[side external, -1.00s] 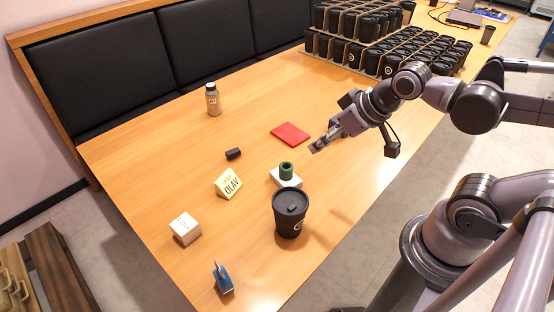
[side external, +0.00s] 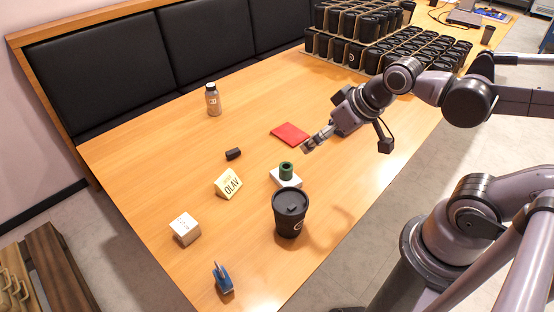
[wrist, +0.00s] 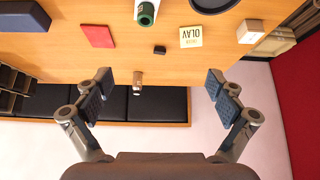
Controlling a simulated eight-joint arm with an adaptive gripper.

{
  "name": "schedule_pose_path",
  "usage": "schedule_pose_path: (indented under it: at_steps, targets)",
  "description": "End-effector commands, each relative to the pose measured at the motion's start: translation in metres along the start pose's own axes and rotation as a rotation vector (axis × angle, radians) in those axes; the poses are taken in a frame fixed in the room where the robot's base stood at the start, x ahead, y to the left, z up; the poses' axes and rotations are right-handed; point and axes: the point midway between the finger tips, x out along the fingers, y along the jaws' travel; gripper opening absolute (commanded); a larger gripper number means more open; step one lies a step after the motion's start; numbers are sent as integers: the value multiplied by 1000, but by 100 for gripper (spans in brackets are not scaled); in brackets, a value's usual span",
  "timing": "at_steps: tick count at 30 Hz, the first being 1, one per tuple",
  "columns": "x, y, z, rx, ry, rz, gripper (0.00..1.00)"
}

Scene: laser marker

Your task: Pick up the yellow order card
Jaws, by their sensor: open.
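The yellow order card (side external: 228,183) reads "OLAV" and stands as a folded tent on the wooden table, left of the middle. It also shows in the wrist view (wrist: 191,37), upper right of centre. My gripper (side external: 307,146) is in the air above the table, right of and farther back than the card. In the wrist view my gripper (wrist: 155,88) has its fingers wide apart with nothing between them. It is well apart from the card.
Near the card are a small black block (side external: 233,154), a white box with a green roll (side external: 286,178), a black cup (side external: 290,215), a pale cube (side external: 185,229) and a blue item (side external: 222,278). Many cups (side external: 395,50) fill the back.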

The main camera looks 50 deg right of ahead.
Motion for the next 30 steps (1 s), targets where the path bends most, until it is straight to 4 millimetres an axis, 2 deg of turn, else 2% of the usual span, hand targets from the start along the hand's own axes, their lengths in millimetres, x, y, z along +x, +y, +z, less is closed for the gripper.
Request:
schedule_pose_path:
  at_steps: [8,15,22,30]
  targets:
    - [32,-18,-44,-46,-53,-29,94]
    - [75,-39,-72,-87,-99,-53,94]
    - [127,-62,-88,-127,-145,-75,94]
    - [192,-88,-89,-170,-192,-96,94]
